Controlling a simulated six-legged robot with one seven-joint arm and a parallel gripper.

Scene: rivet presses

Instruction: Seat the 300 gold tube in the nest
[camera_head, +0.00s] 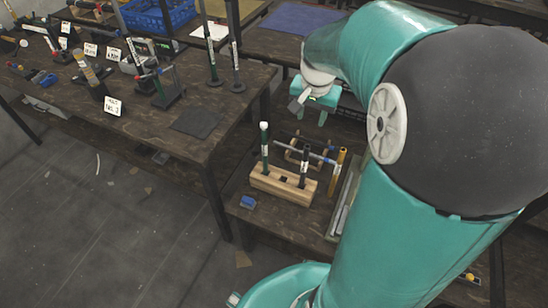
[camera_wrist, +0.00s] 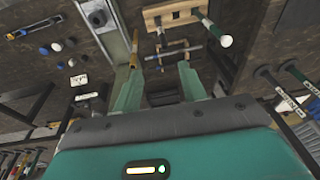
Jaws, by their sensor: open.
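A gold tube (camera_head: 337,171) stands near-upright just beyond the right end of a wooden block (camera_head: 268,184) on the lower bench; its marking is too small to read. The tube also shows in the wrist view (camera_wrist: 134,48), ahead of my left finger. My gripper (camera_head: 314,108) is above and behind the tube in the head view, fingers apart and empty. Its two teal fingers also show in the wrist view (camera_wrist: 157,76). I cannot tell which fixture is the nest.
A small blue block (camera_head: 248,202) sits at the front. The left bench (camera_head: 180,145) carries several presses, stands and label cards.

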